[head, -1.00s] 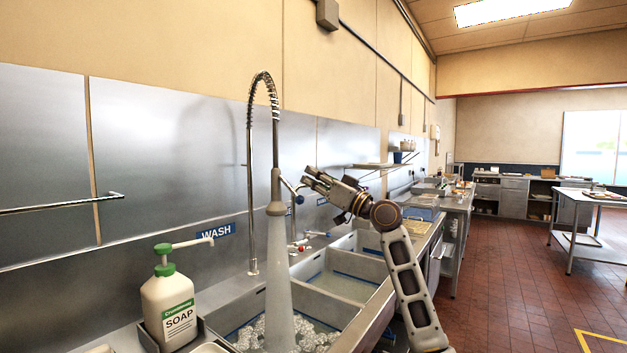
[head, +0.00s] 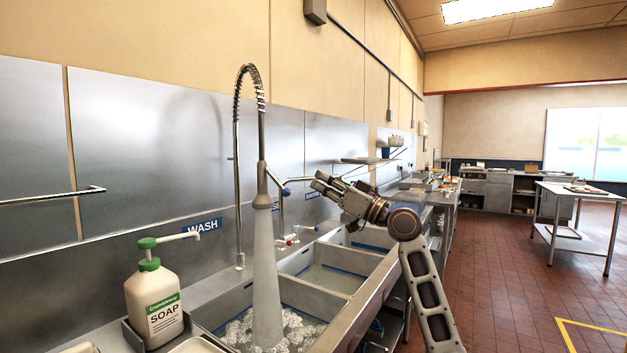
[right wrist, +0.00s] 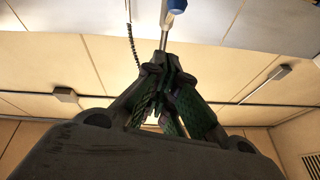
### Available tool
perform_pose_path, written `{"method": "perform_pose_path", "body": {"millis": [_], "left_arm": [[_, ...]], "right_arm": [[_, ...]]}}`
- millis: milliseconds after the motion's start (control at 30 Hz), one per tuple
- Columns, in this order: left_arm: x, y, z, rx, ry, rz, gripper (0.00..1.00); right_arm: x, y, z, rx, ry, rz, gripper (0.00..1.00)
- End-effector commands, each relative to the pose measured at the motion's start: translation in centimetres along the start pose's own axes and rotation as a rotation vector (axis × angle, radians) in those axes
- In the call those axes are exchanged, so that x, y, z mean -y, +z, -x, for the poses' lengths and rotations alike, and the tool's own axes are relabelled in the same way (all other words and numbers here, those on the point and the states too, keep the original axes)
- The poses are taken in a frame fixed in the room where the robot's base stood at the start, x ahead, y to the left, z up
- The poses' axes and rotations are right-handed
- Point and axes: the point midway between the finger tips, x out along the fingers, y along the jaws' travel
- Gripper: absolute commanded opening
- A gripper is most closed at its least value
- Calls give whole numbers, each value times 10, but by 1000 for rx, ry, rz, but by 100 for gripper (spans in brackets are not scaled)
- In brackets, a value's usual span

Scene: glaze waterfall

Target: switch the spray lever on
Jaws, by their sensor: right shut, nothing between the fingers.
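The spray head (head: 263,186) hangs from a sprung hose over the sink. Its spray lever (head: 275,180) slants down to the right and ends in a blue tip (head: 286,192). A pale, widening column of water (head: 265,280) comes from the nozzle into the wash basin. My right gripper (head: 315,184) is shut and empty, to the right of the blue tip with a small gap between them in the head view. In the right wrist view, the closed fingers (right wrist: 167,65) point up toward the blue tip (right wrist: 177,5). My left gripper is not in view.
A soap bottle (head: 153,305) with a green-collared pump stands at the front left. Foam (head: 240,333) lies in the near basin (head: 215,317). A tap (head: 290,241) with red and blue marks is behind the basins. The steel wall panel (head: 160,150) bounds the left.

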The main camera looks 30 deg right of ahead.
Motion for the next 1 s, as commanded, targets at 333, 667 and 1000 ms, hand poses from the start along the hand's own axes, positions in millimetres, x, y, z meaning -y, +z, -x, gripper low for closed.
{"method": "perform_pose_path", "body": {"millis": [333,667,1000], "left_arm": [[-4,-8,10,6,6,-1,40],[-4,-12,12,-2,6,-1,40],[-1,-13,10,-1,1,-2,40]], "right_arm": [[0,2,22,0,0,0,0],[0,1,23,0,0,0,0],[0,2,23,0,0,0,0]]}}
